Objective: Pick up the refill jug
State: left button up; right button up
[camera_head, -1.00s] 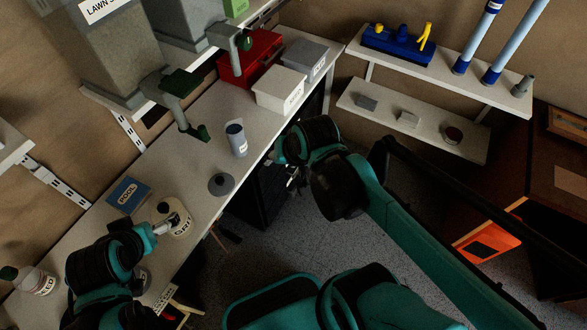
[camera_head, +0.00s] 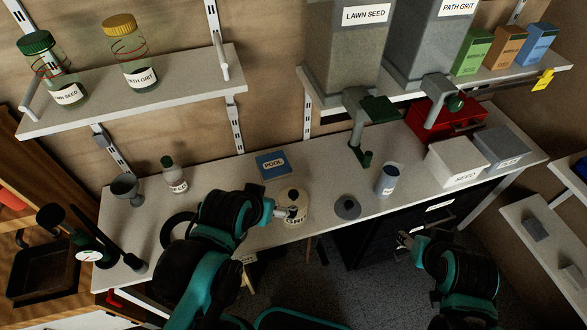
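No label that I can read says which vessel is the refill jug. A blue-grey labelled cup-like vessel (camera_head: 388,179) stands upright on the bench (camera_head: 330,178).
A grey knobbed lid (camera_head: 347,208) lies between pot and vessel. A blue POOL box (camera_head: 272,165) lies behind the pot. Dispensers with a low-hanging spout (camera_head: 361,142) overhang the bench. White (camera_head: 457,163) and grey (camera_head: 502,148) bins stand right. A small bottle (camera_head: 174,177) stands left.

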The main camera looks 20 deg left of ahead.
aim_at(390, 172)
jog(key=u, duration=1.35)
jog(key=l+z, duration=0.15)
jog(key=z, duration=1.6)
jog(key=l+u, duration=0.15)
jog(key=l, duration=0.35)
jog(key=l+u, duration=0.2)
jog(key=l, duration=0.3)
jog(key=k+l+u, duration=0.15)
jog(key=l, duration=0.3)
jog(key=l+u, duration=0.15)
jog(key=l, duration=0.35)
jog(key=k+l+u, duration=0.15)
jog(key=l, duration=0.3)
jog(key=k+l+u, duration=0.2)
jog(key=l, duration=0.25)
jog(key=i+l, duration=0.05)
jog(key=i, duration=0.05)
